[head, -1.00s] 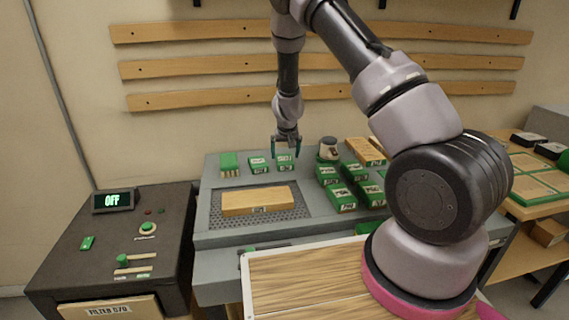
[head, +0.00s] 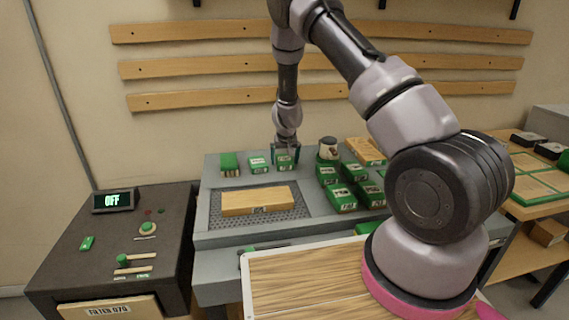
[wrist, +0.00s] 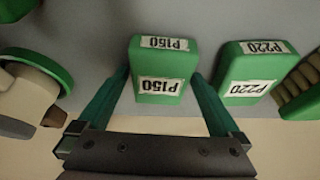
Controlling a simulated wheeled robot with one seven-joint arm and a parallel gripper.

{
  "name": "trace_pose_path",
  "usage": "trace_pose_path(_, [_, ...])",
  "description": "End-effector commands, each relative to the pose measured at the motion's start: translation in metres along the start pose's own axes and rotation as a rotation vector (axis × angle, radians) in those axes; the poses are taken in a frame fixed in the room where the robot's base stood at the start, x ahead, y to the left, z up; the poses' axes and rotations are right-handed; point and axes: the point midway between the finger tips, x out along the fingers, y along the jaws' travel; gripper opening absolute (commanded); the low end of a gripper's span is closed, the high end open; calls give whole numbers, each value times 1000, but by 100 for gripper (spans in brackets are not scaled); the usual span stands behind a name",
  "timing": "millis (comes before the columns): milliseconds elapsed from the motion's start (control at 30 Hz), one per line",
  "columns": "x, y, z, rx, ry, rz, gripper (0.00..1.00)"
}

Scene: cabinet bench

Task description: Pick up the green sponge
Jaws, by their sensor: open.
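Several green blocks on the grey bench could be the sponge. One labelled P150 (head: 285,165) stands at the back of the bench, right under my gripper (head: 285,152). In the wrist view the P150 block (wrist: 160,68) sits between my gripper's two teal fingers (wrist: 161,78). The fingers are open, one on each side of it, with no clear sign of squeezing. A similar green block labelled P220 (wrist: 248,72) stands beside it, just outside one finger. That P220 block also shows in the head view (head: 258,165), left of my gripper.
A green brush (head: 229,163) stands left of the P220 block. A white and dark jar-like object (head: 328,148) is to the right, with more green blocks (head: 341,196) in front. A wooden board (head: 257,200) lies on the perforated panel. A control box (head: 120,240) reads OFF.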

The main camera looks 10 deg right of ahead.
Motion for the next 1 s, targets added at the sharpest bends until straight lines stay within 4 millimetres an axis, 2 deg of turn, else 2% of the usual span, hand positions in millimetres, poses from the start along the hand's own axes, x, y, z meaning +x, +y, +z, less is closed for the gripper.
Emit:
trace_pose_path(267, [0,0,0,0,0,0,100])
trace_pose_path(400, [0,0,0,0,0,0,46])
trace_pose_path(433, [0,0,0,0,0,0,35])
trace_pose_path(467, [0,0,0,0,0,0,28])
trace_pose_path(767, [-4,-1,-2,-2,0,-1,28])
trace_pose_path(867, [-17,-1,-8,-2,3,-1,28])
trace_pose_path(1000, [-44,-2,-19,-4,4,-2,28])
